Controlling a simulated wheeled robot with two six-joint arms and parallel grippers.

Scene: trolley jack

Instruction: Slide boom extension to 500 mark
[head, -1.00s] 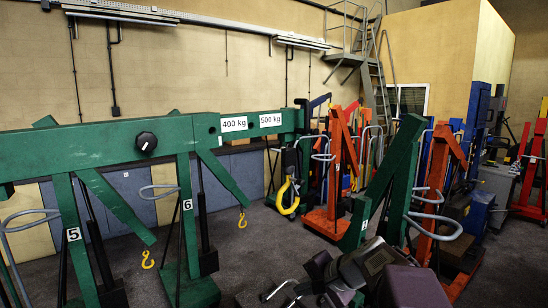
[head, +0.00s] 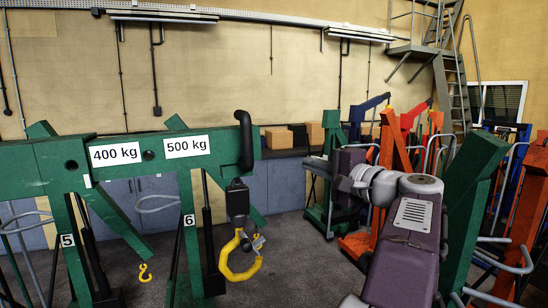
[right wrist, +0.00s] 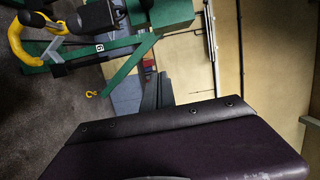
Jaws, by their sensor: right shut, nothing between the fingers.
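The green boom extension (head: 125,172) runs across the left of the head view, with a 400 kg label (head: 115,154) and a 500 kg label (head: 187,146) on its side. My left gripper is out of view.
Green uprights numbered 5 (head: 67,240) and 6 (head: 189,220) stand below the boom. Orange cranes (head: 520,210) and a green post (head: 470,205) crowd the right. Blue-grey cabinets (head: 277,185) line the back wall.

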